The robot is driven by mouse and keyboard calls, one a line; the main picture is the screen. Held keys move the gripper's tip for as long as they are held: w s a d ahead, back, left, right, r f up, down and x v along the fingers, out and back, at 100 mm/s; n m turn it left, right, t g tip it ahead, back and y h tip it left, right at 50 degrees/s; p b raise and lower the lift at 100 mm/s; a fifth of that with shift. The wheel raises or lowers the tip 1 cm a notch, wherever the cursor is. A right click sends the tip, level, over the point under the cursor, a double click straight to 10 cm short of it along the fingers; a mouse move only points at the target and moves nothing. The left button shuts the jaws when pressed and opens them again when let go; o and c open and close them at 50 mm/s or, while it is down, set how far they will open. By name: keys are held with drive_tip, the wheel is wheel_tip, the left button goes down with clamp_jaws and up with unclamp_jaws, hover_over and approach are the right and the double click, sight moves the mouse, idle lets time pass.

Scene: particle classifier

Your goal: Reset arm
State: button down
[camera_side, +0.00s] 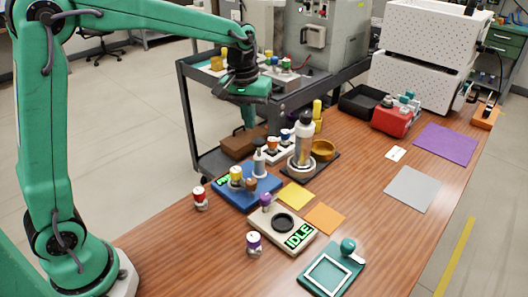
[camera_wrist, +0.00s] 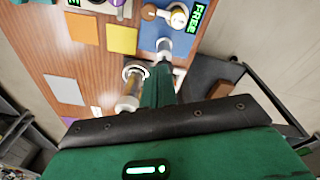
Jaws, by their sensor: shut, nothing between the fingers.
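My green arm reaches from the left in the side view, and my gripper (camera_side: 248,118) hangs down above the far edge of the wooden table. In the wrist view my gripper (camera_wrist: 160,80) shows as green fingers pressed together, with nothing between them. It is apart from the table. A tall white-and-metal cylinder device (camera_side: 304,140) stands to its right and nearer. A blue station (camera_side: 262,196) with a small bottle and a yellow-topped vial is below it. A beige station (camera_side: 270,234) with an IDLE display sits nearer the front.
A teal frame (camera_side: 330,272) lies at the front. Yellow, orange, grey (camera_side: 412,188) and purple (camera_side: 446,144) mats lie flat. A dark cart (camera_side: 335,85) stands behind my gripper.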

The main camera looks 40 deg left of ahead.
drive_tip(key=s+r+m+t, duration=0.1)
drive_tip(key=s+m+t, duration=0.1)
drive_tip(key=s, duration=0.9)
drive_tip(key=s+a+r+m+t, duration=0.1)
drive_tip(key=s+r+m+t, duration=0.1)
drive_tip(key=s, duration=1)
drive_tip(key=shift+r+m, duration=0.2)
drive_tip(key=shift+m, duration=0.3)
drive_tip(key=c, duration=2.2)
unclamp_jaws()
